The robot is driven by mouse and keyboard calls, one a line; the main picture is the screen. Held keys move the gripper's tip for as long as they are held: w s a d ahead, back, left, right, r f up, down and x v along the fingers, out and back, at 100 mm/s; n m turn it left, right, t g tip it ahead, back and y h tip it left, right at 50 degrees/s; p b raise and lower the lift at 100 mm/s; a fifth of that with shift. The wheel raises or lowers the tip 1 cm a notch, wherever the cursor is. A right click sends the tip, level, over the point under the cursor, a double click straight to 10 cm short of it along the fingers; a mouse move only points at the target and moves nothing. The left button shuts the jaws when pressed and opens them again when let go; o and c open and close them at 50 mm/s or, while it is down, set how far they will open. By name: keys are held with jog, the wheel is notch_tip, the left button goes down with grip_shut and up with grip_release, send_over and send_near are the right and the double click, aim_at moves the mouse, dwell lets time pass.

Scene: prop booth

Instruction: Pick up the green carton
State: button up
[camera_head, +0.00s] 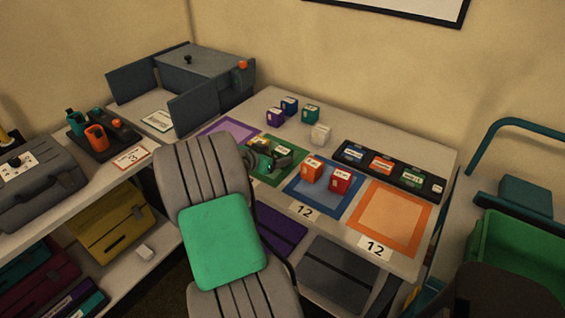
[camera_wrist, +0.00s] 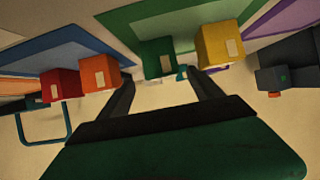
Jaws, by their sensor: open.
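The green carton (camera_wrist: 158,58) stands on the green-bordered mat (camera_wrist: 140,15) in the wrist view, with a pale label on its side. My gripper (camera_wrist: 162,80) is open, its two dark fingers spread to either side of the carton's line. The carton appears just beyond the fingertips, not clasped. A yellow carton (camera_wrist: 218,45) stands close beside it, near one finger.
An orange carton (camera_head: 312,170) and a red carton (camera_head: 340,180) stand on the blue mat (camera_head: 349,205). Purple (camera_head: 275,116), blue (camera_head: 289,105), teal (camera_head: 310,114) and white (camera_head: 320,134) cartons stand behind. A black labelled rack (camera_head: 390,172) lies right. The orange mat (camera_head: 389,218) is empty.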

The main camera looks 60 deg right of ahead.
aim_at(278, 154)
jog(key=p+x, duration=0.1)
jog(key=x, duration=0.5)
jog(key=shift+w+f, duration=0.2)
jog(key=c, duration=1.5)
jog(key=shift+r, duration=0.15)
jog(key=shift+c, duration=0.3)
